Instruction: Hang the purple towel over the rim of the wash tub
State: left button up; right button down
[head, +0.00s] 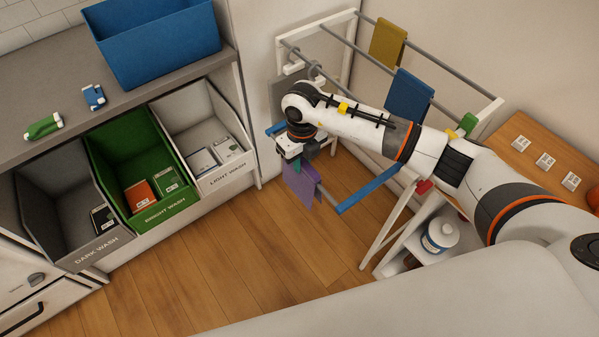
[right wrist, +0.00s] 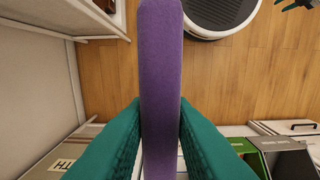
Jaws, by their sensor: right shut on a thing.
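The purple towel (head: 301,184) hangs below my right gripper (head: 291,158), beside the front of the drying rack, in the head view. In the right wrist view the towel (right wrist: 161,70) runs between the two teal fingers of my right gripper (right wrist: 161,125), which are shut on it. I cannot tell whether the towel touches the rack's rail. The wash tub is the blue tub (head: 160,60) on the grey counter at the top left, well apart from the towel. A dark teal shape at the top right of the wrist view may be my left gripper (right wrist: 297,5); its state is unclear.
The drying rack (head: 485,117) holds a yellow towel (head: 387,42) and a blue towel (head: 408,95). Sorting bins, including a green bin (head: 107,150), sit under the counter (head: 60,92). The wooden floor (head: 235,255) is clear.

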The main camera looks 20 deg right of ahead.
notch_tip(320, 180, up, 14)
jog(key=p, duration=0.8)
jog(key=shift+r+p, duration=0.2)
jog(key=shift+p, duration=0.15)
dwell(0.4)
dwell(0.5)
jog(key=s+d+n+b, duration=0.1)
jog(key=s+n, duration=0.3)
jog(key=n, duration=0.6)
jog(key=s+d+r+n+b, duration=0.1)
jog(key=s+n, duration=0.4)
jog(key=n, duration=0.6)
jog(key=s+d+r+n+b, duration=0.1)
jog(key=s+n, duration=0.4)
jog(key=n, duration=0.6)
jog(key=shift+d+b, duration=0.55)
jog(key=shift+b, duration=0.7)
